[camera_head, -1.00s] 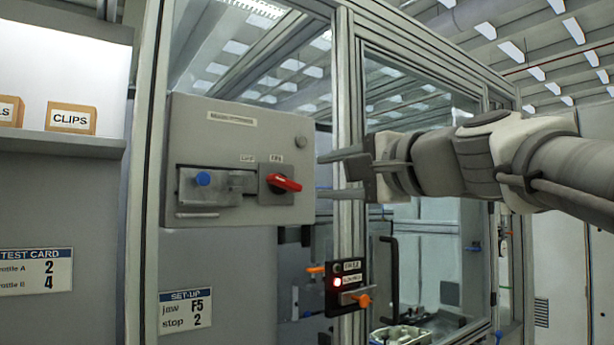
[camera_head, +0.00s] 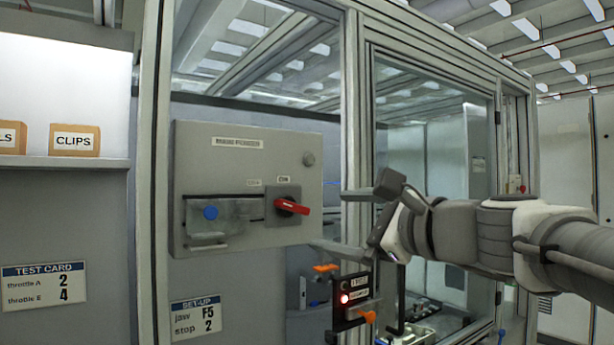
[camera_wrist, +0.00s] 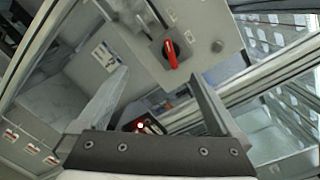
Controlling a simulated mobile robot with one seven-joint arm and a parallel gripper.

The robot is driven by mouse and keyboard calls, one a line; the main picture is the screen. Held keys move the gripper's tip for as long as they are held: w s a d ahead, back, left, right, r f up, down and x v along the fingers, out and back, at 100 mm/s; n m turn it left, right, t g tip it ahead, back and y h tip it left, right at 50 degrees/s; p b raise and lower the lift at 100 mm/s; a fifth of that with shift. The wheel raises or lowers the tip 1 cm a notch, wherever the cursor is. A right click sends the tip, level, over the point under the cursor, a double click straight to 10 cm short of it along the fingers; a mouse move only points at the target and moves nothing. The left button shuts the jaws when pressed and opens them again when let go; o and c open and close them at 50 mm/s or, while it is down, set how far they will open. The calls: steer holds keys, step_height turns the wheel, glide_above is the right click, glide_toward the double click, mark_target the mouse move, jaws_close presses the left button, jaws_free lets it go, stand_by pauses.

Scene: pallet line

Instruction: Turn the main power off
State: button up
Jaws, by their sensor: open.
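The grey main power box (camera_head: 235,160) is fixed to the machine frame. Its red rotary handle (camera_head: 291,206) points right, near the label ON. To its left is a metal slide with a blue knob (camera_head: 210,212), partly behind a clear cover. My gripper (camera_head: 330,220) is open and empty, to the right of the box, its fingers pointing toward it and apart from the handle. In the wrist view the red handle (camera_wrist: 171,54) lies beyond and between the two open fingertips (camera_wrist: 155,85).
Below right of the box is a small black panel (camera_head: 351,296) with a lit red lamp and orange knobs. An aluminium post (camera_head: 355,120) and glass panels stand behind my gripper. A shelf with a CLIPS box (camera_head: 75,140) is at left.

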mark_target(297, 211)
steer(key=w+a+m+p, duration=0.2)
steer(key=w+m+p, duration=0.2)
steer(key=w+a+m+p, duration=0.3)
steer(key=w+m+p, duration=0.2)
steer(key=w+a+m+t+p, duration=0.1)
steer(key=w+a+m+p, duration=0.1)
steer(key=w+m+p, duration=0.2)
steer(key=shift+w+a+r+m+h+p, duration=0.1)
steer(key=shift+w+a+m+h+p, duration=0.3)
steer(key=shift+m, duration=0.1)
stand_by(0.4)
steer(key=c, duration=1.1)
steer(key=shift+f+n+b, duration=0.2)
steer(key=shift+n+b, duration=0.1)
steer(key=shift+b, duration=0.4)
steer(key=shift+c, duration=0.2)
steer(key=shift+f+n+b, duration=0.1)
steer(key=shift+n+b, duration=0.5)
steer(key=shift+b, duration=0.55)
steer(key=shift+r+n+b, duration=0.25)
steer(key=shift+n+b, duration=0.75)
steer(key=shift+b, duration=0.2)
